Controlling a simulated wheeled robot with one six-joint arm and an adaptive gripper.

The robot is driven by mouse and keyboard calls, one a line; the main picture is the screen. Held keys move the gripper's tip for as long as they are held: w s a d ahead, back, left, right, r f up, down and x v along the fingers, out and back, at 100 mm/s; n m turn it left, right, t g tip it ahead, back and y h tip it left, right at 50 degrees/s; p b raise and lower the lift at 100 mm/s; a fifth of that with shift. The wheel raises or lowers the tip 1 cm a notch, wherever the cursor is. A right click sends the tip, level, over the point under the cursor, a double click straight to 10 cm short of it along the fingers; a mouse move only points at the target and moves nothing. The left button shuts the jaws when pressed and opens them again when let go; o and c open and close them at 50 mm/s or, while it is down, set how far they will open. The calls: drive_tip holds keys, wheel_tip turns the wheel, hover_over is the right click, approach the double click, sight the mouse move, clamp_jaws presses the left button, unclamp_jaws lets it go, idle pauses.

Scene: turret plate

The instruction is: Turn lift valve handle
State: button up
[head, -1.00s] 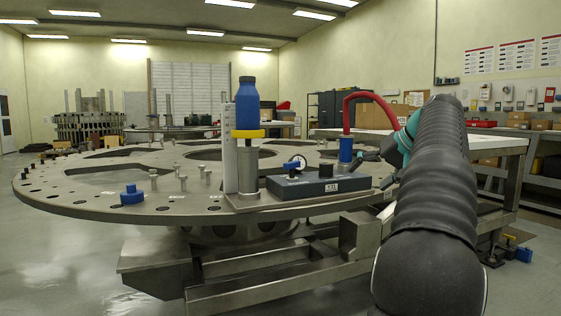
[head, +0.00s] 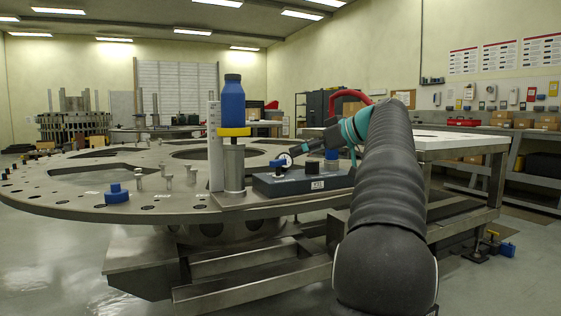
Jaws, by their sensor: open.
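A dark control box (head: 285,187) sits on the near edge of the round steel turret plate (head: 80,203). On its top are a small blue handle (head: 277,163), probably the lift valve handle, a round gauge (head: 286,158) and a black knob (head: 313,169). My gripper (head: 292,149) is open and empty. It is just above and behind the gauge and the blue handle, reaching in from the right. It looks small, and I cannot tell whether it touches anything. My arm hides part of the red hose and the box's surroundings on the right.
A blue bottle-shaped cylinder (head: 232,103) on a yellow collar (head: 234,132) stands on a metal post left of the box, beside a white scale (head: 215,150). A red hose (head: 345,95) arches behind my wrist. A blue clamp knob (head: 117,193) sits on the plate.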

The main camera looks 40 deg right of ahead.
sight(279, 160)
drive_tip(key=x, duration=0.8)
drive_tip(key=shift+w+f, duration=0.1)
drive_tip(key=c, duration=1.1)
